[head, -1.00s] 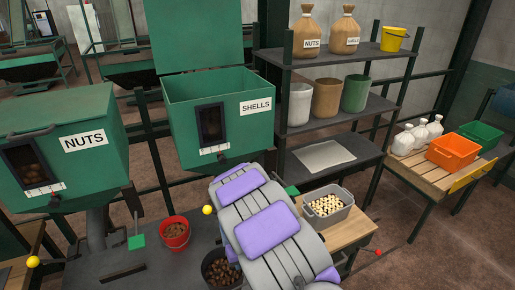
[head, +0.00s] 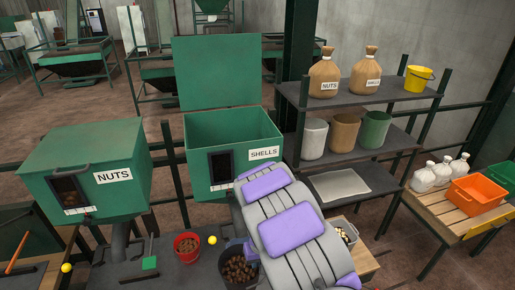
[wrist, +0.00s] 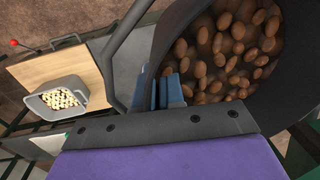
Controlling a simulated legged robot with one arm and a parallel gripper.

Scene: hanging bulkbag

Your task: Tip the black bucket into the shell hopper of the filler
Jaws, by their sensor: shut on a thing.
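The black bucket (head: 226,264) is full of brown rounded pieces and stands upright low in the head view, right of the red bucket. In the wrist view the black bucket (wrist: 168,32) fills the upper right. My gripper (wrist: 172,92) is shut on its rim side; in the head view the gripper (head: 251,250) is partly hidden behind my arm. I cannot tell whether the bucket is off the surface. The green shell hopper (head: 222,130), labelled SHELLS, is above and behind the bucket, with its lid (head: 217,72) raised and its top open.
The green NUTS hopper (head: 125,150) is closed, at left. A red bucket (head: 187,246) of brown pieces stands beside the black one. A grey tub (wrist: 52,88) of pale pieces sits on a wooden top at right. A shelf (head: 350,97) stands behind my arm.

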